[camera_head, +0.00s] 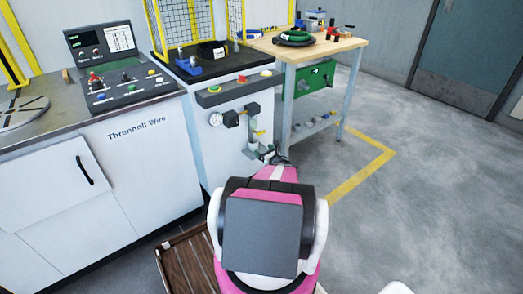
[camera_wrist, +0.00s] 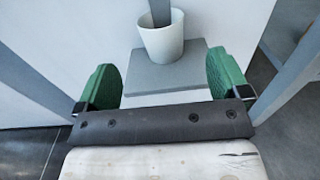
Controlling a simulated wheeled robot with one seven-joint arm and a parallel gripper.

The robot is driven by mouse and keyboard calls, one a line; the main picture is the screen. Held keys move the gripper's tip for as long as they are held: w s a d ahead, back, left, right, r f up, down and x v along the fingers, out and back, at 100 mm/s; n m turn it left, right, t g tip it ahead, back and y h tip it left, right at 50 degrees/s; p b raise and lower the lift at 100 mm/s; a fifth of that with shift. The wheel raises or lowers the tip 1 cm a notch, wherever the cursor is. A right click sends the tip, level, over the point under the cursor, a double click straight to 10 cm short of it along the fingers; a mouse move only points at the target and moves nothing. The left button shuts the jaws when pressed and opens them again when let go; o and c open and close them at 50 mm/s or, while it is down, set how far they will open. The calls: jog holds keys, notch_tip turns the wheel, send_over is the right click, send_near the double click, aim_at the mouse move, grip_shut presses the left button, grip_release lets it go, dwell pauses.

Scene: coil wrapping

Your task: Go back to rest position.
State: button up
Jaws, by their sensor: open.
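My gripper (camera_wrist: 165,78) is open in the wrist view, its two green finger pads wide apart with nothing between them. A white cup-shaped part (camera_wrist: 162,42) with a grey post rising from it stands beyond the fingers on a grey plate (camera_wrist: 165,70). It touches neither finger. In the head view my pink and white arm reaches forward from the bottom middle.
A control counter (camera_head: 150,137) is at left, a brown slatted crate (camera_head: 188,262) below. Floor at right is clear.

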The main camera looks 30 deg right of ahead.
dwell(0.5)
jog(key=w+a+r+m+g+h, duration=0.25)
jog(key=a+r+m+g, duration=0.2)
jog(key=a+m, duration=0.55)
jog(key=w+a+r+m+g+h, duration=0.1)
jog(key=a+r+m+g+h, duration=0.25)
jog(key=a+r+m, duration=0.6)
jog(key=s+a+r+m+g+y, duration=0.2)
jog(key=s+a+m+g, duration=0.3)
jog(key=a, duration=0.8)
jog(key=s+a+r+m+g+y, duration=0.2)
jog(key=s+a+m+g, duration=0.3)
jog(key=s+a+m, duration=0.7)
jog(key=shift+s+a+y, duration=0.35)
jog(key=shift+s+y, duration=0.05)
jog(key=shift+s, duration=0.25)
